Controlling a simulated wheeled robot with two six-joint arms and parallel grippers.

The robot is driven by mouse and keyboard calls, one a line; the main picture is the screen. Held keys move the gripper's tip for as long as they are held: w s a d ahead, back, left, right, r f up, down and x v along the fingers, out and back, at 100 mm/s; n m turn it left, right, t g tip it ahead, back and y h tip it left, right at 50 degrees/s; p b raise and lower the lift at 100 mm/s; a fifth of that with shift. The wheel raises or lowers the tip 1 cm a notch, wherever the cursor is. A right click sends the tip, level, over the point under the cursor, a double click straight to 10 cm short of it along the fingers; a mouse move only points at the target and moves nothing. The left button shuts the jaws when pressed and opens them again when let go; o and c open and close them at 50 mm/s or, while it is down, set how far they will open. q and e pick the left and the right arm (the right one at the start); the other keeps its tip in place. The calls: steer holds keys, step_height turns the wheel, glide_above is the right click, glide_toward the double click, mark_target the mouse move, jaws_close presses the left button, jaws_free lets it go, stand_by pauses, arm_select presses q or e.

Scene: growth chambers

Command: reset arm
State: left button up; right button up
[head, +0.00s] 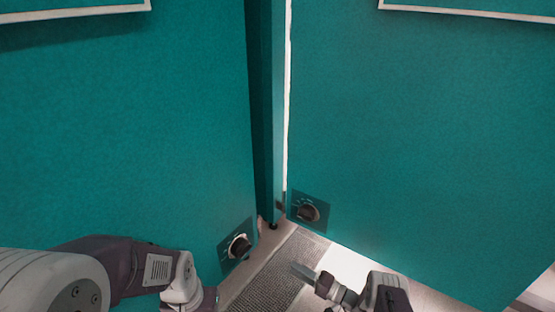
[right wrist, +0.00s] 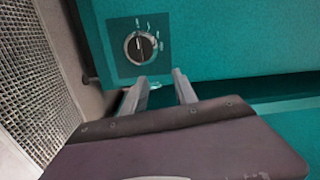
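My right gripper (head: 304,272) is at the bottom of the head view, above the floor grate and below the dial of the right chamber. In the right wrist view its two fingers (right wrist: 161,80) stand apart with nothing between them. They point toward a black dial (right wrist: 140,47) on a teal panel, with a visible gap between the fingertips and the dial. My left arm (head: 130,270) comes in at the lower left of the head view. Its gripper is hidden below the picture edge.
Two teal chamber fronts, left (head: 120,130) and right (head: 420,130), meet at a narrow corner gap. Each has a low dial, left (head: 239,246) and right (head: 308,213). A grey floor grate (head: 272,282) lies between them. Pale-framed edges show at the top.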

steer(key=w+a+r+n+g+y, duration=0.1)
steer(key=w+r+n, duration=0.1)
steer(key=r, duration=0.5)
steer(key=w+a+r+n+g+y, duration=0.1)
steer(key=w+a+r+n, duration=0.1)
steer(key=r, duration=0.5)
steer(key=s+a+r+n+g+h, duration=0.2)
steer(key=s+a+r+n+g, duration=0.15)
steer(key=s+r, duration=0.25)
steer(key=s+a+r+n+g+h, duration=0.2)
steer(key=s+r+g, duration=0.25)
steer(key=r, duration=0.25)
steer(key=s+d+g+h+p, duration=0.1)
steer(key=s+d+h, duration=0.25)
steer(key=s, duration=0.65)
steer(key=s+d+f+m+t+h, duration=0.1)
steer(key=s+d+f+h, duration=0.35)
steer(key=d, duration=0.25)
steer(key=s+d+f+m+h, duration=0.1)
steer(key=s+d+f+h, duration=0.2)
steer(key=s+d+h, duration=0.4)
steer(key=w+r+m+y+p, duration=0.1)
steer(key=w+r+p, duration=0.1)
steer(key=r+p, duration=1.7)
steer(key=w+d+r+m+t+p, duration=0.1)
steer(key=r+p, duration=1.8)
steer(key=shift+w+d+y, duration=0.3)
steer(key=shift+w+y, duration=0.05)
steer(key=shift+y, duration=0.05)
